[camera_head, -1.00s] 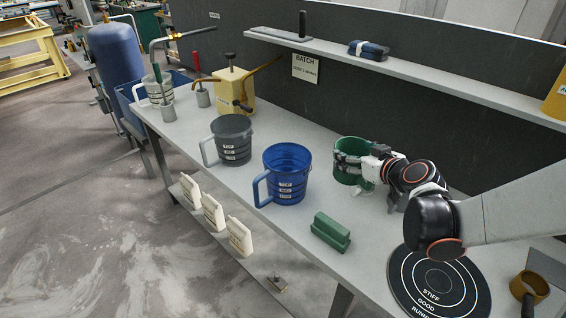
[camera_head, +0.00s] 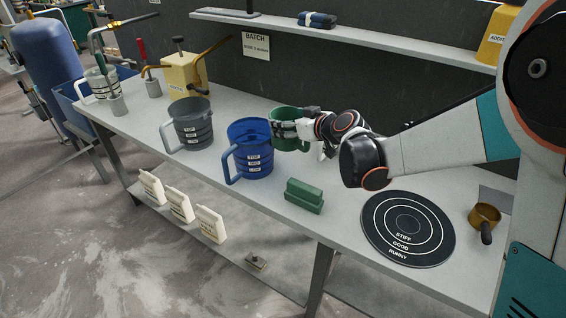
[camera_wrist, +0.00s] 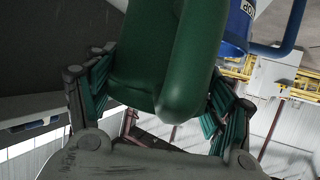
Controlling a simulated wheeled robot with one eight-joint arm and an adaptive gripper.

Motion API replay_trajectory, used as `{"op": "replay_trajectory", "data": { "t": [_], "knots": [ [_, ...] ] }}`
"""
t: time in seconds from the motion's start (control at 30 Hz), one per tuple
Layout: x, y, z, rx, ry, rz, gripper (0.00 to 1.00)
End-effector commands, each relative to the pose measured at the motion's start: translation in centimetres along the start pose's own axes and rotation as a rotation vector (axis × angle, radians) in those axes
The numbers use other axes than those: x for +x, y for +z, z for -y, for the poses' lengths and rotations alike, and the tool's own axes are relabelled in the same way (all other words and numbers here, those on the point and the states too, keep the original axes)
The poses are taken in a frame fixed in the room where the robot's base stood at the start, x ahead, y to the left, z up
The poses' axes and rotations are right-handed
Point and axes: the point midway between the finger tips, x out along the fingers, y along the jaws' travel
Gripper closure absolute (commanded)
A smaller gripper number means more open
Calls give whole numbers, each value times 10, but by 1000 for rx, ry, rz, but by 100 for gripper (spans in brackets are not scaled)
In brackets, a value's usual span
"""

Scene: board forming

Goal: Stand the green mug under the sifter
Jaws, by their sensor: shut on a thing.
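The green mug (camera_head: 285,115) is at the back of the bench, just behind and right of the blue mug (camera_head: 252,160) in the head view. My gripper (camera_head: 285,130) is shut on it, its fingers around the mug's side. In the wrist view the green mug (camera_wrist: 150,55) fills the middle, its handle towards the camera, with a finger on each side. I cannot tell whether the mug's base is clear of the bench. A cream box (camera_head: 184,75) with a brown lever and spout stands further left; I cannot tell whether it is the sifter.
A grey mug (camera_head: 193,125) stands left of the blue one. A green block (camera_head: 304,193) and a black ringed disc (camera_head: 400,262) lie in front of my arm. A brass cup (camera_head: 486,213) is at right. A shelf (camera_head: 400,50) runs above the back of the bench.

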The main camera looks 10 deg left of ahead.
Motion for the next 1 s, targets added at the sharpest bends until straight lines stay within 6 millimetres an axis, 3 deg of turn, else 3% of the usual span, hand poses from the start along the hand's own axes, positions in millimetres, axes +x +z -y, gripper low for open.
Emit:
{"op": "replay_trajectory", "data": {
  "t": [0.1,0.33,0.67,0.9,1.0],
  "knots": [
    [13,32,0,0,0,0,51],
    [32,77,2,0,1,0,51],
    [41,99,2,0,1,0,51],
    [54,130,3,0,1,0,51],
    [54,131,4,0,1,0,51]
  ]
}}
